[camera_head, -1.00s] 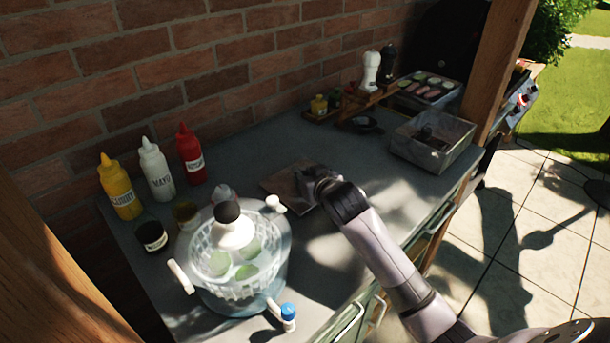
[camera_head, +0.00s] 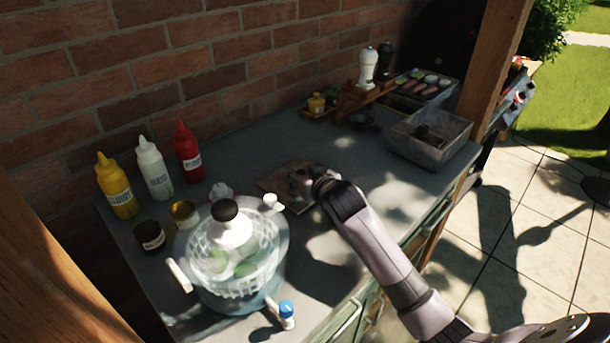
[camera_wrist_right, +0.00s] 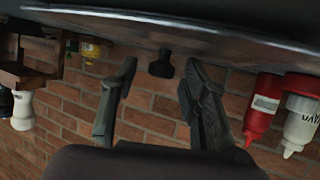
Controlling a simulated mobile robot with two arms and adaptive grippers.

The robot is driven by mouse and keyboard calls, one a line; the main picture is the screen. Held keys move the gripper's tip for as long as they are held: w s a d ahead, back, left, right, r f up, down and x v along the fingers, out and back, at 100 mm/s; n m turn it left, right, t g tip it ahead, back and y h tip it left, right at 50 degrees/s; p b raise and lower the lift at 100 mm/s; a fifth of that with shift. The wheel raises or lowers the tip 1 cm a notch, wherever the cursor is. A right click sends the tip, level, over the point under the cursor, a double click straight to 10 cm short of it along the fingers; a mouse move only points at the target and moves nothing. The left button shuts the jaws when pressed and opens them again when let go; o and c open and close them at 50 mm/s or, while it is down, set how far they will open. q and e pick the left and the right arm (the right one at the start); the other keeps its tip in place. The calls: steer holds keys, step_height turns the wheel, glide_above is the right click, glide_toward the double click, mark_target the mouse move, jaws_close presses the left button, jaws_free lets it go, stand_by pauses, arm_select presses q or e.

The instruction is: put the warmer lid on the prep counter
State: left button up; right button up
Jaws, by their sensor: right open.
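My right gripper (camera_head: 299,184) is over a brown board on the grey counter (camera_head: 345,165). In the right wrist view, which is upside down, its fingers (camera_wrist_right: 158,105) are apart with nothing gripped between them. A black flared knob (camera_wrist_right: 161,66) shows between and beyond the fingers, at a shiny grey curved surface (camera_wrist_right: 200,35). This may be the warmer lid; its outline is cut off, and I cannot make it out in the head view. A round clear vessel (camera_head: 280,245) with a white dome and black knob (camera_head: 225,210) stands at the counter's near left. My left gripper is out of view.
Yellow (camera_head: 117,188), white (camera_head: 154,172) and red (camera_head: 188,155) bottles stand by the brick wall. A clear bin (camera_head: 432,145) and two mills (camera_head: 368,68) stand at the far right. A small blue-capped item (camera_head: 286,315) is at the near edge. The counter's middle is mostly clear.

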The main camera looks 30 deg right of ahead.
steer(key=v, duration=1.2)
steer(key=shift+r, duration=0.1)
steer(key=shift+r, duration=0.1)
